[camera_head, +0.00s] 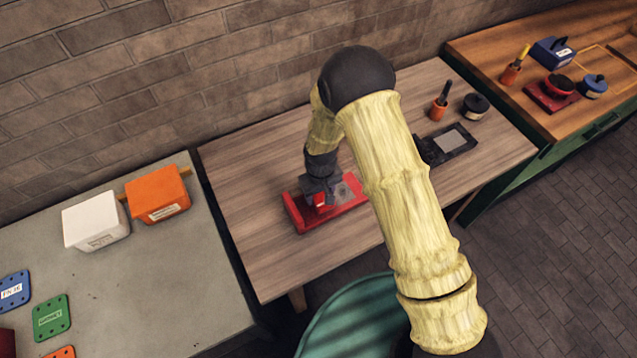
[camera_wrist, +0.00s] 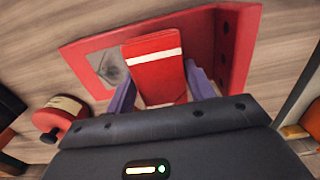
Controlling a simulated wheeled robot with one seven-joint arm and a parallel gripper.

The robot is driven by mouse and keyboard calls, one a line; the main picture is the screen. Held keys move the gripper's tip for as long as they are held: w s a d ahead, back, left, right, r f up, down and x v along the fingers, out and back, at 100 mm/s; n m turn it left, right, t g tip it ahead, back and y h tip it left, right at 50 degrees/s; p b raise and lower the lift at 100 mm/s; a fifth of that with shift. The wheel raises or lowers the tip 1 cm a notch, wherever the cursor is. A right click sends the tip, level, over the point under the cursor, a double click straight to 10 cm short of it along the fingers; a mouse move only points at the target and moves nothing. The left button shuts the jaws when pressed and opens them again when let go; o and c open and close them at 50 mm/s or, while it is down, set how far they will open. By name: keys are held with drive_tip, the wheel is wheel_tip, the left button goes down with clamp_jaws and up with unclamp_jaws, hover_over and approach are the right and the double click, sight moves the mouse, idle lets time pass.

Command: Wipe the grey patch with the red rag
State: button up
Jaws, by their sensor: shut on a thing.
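My gripper (camera_head: 319,194) is shut on the red rag (camera_wrist: 156,70), a red block-like pad with a white stripe. It shows between the two finger tips in the wrist view. The gripper is over a red metal piece (camera_head: 297,217) with a raised side wall, lying on the wooden table. The grey patch (camera_wrist: 103,64) is on the flat face of that red piece, just left of the rag in the wrist view, with a dark smudge on it. Contact between rag and red piece cannot be told.
A red tin (camera_wrist: 58,114) stands near the red piece. A black tray (camera_head: 436,153) with a grey panel, an orange pot (camera_head: 438,112) and a dark tin (camera_head: 475,105) are at the right. White (camera_head: 95,222) and orange (camera_head: 158,194) boxes stand on the left table.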

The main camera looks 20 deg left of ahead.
sight(319, 195)
wheel_tip(319, 195, up, 3)
drive_tip(key=shift+w+d+f+p, duration=0.1)
drive_tip(key=shift+f+p, duration=0.1)
drive_tip(key=shift+p, duration=0.5)
drive_tip(key=shift+s+a+r+p, duration=0.15)
drive_tip(key=shift+r+p, duration=0.1)
drive_tip(key=shift+r, duration=0.15)
drive_tip(key=shift+s+a+r+p, duration=0.1)
drive_tip(key=shift+r+p, duration=0.1)
drive_tip(key=shift+r, duration=0.15)
drive_tip(key=shift+s+d+r, duration=0.1)
drive_tip(key=shift+r, duration=0.3)
drive_tip(key=shift+d+r+p, duration=0.15)
drive_tip(key=shift+r+p, duration=0.1)
drive_tip(key=shift+p, duration=0.15)
drive_tip(key=shift+w, duration=0.2)
drive_tip(key=shift+w+d, duration=0.2)
drive_tip(key=shift+d, duration=0.1)
drive_tip(key=w+d+m, duration=0.2)
drive_tip(key=d+m, duration=0.1)
drive_tip(key=d, duration=0.6)
drive_tip(key=w+d+f+m+b, duration=0.1)
drive_tip(key=w+d+m, duration=0.1)
drive_tip(key=d, duration=0.8)
drive_tip(key=w+d+f+m+b, duration=0.1)
drive_tip(key=w+d+m, duration=0.2)
drive_tip(key=d, duration=0.6)
drive_tip(key=shift+d+f+m, duration=0.15)
drive_tip(key=shift+d+m, duration=0.25)
drive_tip(key=shift+m, duration=0.1)
